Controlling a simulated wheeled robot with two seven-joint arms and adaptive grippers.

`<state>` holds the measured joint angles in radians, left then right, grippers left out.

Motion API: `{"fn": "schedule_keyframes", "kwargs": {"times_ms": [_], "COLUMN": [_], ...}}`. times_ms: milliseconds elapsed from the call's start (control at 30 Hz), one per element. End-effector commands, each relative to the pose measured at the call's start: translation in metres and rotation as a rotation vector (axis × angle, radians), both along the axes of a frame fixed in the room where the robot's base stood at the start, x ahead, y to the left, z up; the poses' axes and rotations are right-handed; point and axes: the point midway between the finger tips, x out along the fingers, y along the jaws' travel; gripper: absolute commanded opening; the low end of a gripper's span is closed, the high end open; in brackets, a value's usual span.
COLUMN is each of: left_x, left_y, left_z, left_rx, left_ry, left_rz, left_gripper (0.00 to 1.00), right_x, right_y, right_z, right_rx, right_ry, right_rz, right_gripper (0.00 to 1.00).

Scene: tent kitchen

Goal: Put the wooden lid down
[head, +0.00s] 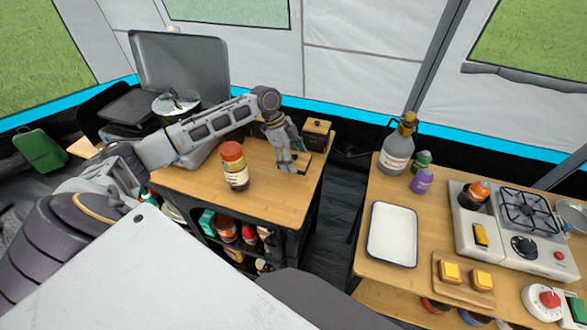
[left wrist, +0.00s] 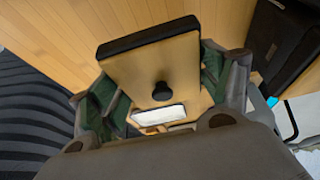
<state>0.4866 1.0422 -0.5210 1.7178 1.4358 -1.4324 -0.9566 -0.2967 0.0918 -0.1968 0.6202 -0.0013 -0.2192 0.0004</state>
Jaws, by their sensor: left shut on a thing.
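My left gripper (head: 290,163) reaches down over the right part of the left wooden table (head: 200,188). In the left wrist view, the left gripper (left wrist: 160,72) has its green-padded fingers on either side of the wooden lid (left wrist: 135,68). The lid is a light wood square with a dark edge and a black knob facing the wrist camera. In the head view the gripper largely hides the lid, low over the table top; I cannot tell whether it touches. My right gripper is not in view.
A red-capped jar (head: 234,166) stands left of the gripper. A small box with a knobbed wooden top (head: 317,127) stands just behind it. A pot (head: 176,103) is at the back left. A gap separates the right table, with a white tray (head: 392,235) and stove (head: 510,230).

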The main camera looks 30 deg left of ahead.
Motion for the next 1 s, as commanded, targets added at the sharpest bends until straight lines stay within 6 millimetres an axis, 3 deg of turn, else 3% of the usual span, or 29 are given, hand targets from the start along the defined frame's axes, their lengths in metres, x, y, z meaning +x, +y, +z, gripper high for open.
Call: {"fn": "schedule_keyframes", "kwargs": {"times_ms": [367, 800, 1000], "left_x": [0.0, 0.0, 0.0], "left_y": [0.0, 0.0, 0.0], "left_z": [-0.002, -0.046, -0.051], "left_rx": [0.0, 0.0, 0.0], "left_ry": [0.0, 0.0, -0.001], "left_rz": [0.0, 0.001, -0.001], "left_gripper": [0.54, 0.54, 0.54], "right_x": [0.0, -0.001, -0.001], "right_y": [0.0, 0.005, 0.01], "right_z": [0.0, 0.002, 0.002], "right_rx": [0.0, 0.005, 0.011], "right_ry": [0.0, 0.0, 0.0], "right_rz": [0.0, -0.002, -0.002], "right_gripper": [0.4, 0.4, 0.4]}}
